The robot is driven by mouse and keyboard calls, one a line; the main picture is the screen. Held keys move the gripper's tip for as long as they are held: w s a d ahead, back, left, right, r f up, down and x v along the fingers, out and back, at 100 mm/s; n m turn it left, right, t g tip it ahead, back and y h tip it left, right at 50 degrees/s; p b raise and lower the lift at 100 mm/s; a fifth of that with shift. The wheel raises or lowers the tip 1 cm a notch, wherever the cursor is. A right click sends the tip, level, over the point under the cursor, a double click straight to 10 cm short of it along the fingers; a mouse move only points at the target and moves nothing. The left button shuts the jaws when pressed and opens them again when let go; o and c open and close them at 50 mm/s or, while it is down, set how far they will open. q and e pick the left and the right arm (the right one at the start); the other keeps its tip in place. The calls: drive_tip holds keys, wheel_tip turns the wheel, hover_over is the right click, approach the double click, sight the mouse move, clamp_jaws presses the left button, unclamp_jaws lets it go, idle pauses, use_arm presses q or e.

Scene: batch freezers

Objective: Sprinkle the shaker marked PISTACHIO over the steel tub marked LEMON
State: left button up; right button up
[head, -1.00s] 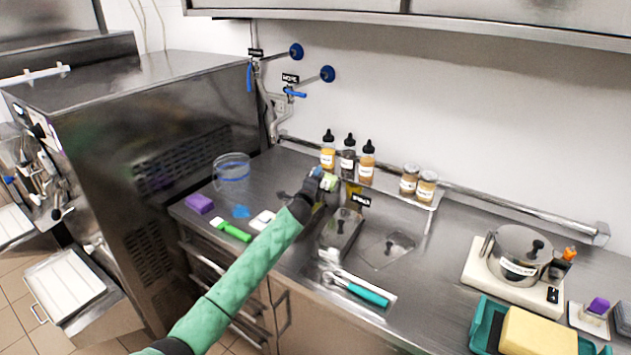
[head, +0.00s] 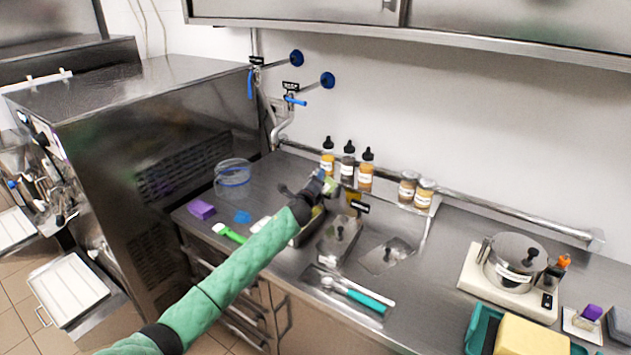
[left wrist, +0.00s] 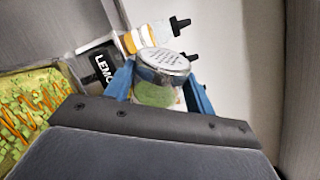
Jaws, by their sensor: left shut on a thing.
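My left gripper (head: 326,183) is shut on a clear shaker (left wrist: 158,80) with a perforated metal lid and green contents, held between its blue fingers in the left wrist view. The shaker's own marking is not readable. A black sign reading "LEMO…" (left wrist: 102,64) stands behind the tub, partly hidden by a finger. The steel tub's yellow filling (left wrist: 30,108), with green bits and orange streaks on it, shows at the left of the wrist view, beside the shaker. In the head view my arm and gripper hide most of this tub. My right gripper is out of view.
Squeeze bottles (head: 347,161) and two jars (head: 408,188) stand on the back ledge. A lidded steel tub (head: 338,240) is right of my gripper. A clear container (head: 232,178) and purple sponge (head: 201,209) are left. A pot (head: 514,262) stands on a scale at right.

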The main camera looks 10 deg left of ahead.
sight(315, 172)
use_arm(q)
drive_tip(key=shift+r+m, duration=0.2)
drive_tip(key=shift+m, duration=0.1)
drive_tip(key=shift+r+m+p, duration=0.55)
drive_tip(key=shift+m+p, duration=0.35)
drive_tip(key=shift+p, duration=0.1)
drive_tip(key=shift+r+m+p, duration=0.55)
drive_tip(key=shift+m+p, duration=0.35)
drive_tip(key=shift+p, duration=0.05)
drive_tip(key=shift+r+m, duration=0.15)
drive_tip(key=shift+m, duration=0.25)
drive_tip(key=m, duration=0.1)
drive_tip(key=r+m, duration=0.1)
drive_tip(key=m, duration=0.1)
drive_tip(key=shift+r+m, duration=0.15)
drive_tip(key=shift+m, duration=0.15)
drive_tip(key=shift+r+m, duration=0.2)
drive_tip(key=shift+m, duration=0.5)
drive_tip(key=shift+r+m, duration=0.15)
drive_tip(key=shift+m, duration=0.55)
drive_tip(key=s+d, duration=0.3)
drive_tip(key=s, duration=1.1)
drive_tip(key=shift+s+d, duration=0.2)
drive_tip(key=shift+s, duration=0.15)
